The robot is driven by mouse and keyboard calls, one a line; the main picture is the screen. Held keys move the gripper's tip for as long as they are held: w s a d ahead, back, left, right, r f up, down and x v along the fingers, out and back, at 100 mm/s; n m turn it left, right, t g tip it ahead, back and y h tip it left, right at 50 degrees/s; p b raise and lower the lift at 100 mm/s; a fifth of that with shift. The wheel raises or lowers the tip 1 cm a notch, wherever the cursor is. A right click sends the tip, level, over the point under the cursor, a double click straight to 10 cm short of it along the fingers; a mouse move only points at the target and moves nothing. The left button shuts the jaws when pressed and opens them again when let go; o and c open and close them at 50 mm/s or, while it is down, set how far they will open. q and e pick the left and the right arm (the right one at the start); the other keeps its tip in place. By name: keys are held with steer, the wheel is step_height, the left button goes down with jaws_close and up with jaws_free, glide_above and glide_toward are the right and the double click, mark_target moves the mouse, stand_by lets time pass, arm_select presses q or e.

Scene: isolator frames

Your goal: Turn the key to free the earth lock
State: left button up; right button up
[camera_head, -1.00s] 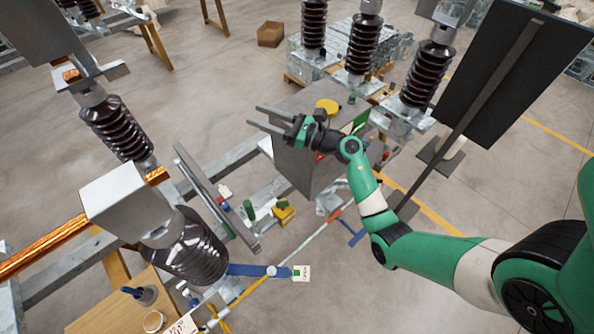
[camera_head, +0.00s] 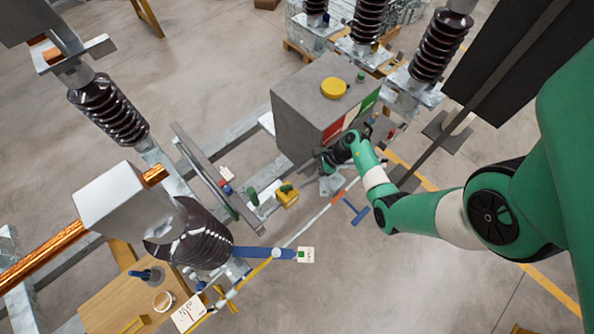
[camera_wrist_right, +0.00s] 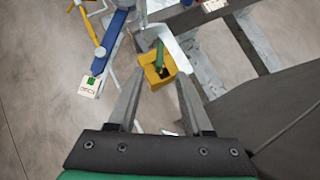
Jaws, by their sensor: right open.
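The earth lock, a small yellow block (camera_head: 288,198), sits on the grey steel frame left of the grey cabinet. A green key (camera_head: 286,188) stands on it. In the right wrist view the yellow block (camera_wrist_right: 157,76) and green key (camera_wrist_right: 160,53) show ahead, between the fingertips in the picture. My right gripper (camera_head: 319,163) is beside the cabinet's lower front, above and right of the lock in the head view. In the wrist view its fingers (camera_wrist_right: 161,77) are open and empty, apart from the key. My left gripper is not in view.
The grey cabinet (camera_head: 300,112) with a yellow button (camera_head: 334,88) stands close beside my right gripper. A blue bar (camera_head: 262,253) with a white tag (camera_head: 306,255) lies below the lock. Brown insulators (camera_head: 110,110) stand around. A wooden table (camera_head: 125,295) is at lower left.

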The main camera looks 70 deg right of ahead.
mark_target(290, 185)
steer(key=b+x, duration=0.7)
steer(key=x, duration=0.2)
steer(key=shift+f, duration=0.3)
steer(key=shift+w+a+f+b, duration=0.2)
steer(key=shift+w+f+b, duration=0.05)
steer(key=shift+w+b, duration=0.1)
steer(key=shift+r, duration=0.1)
jaws_close()
stand_by(0.9)
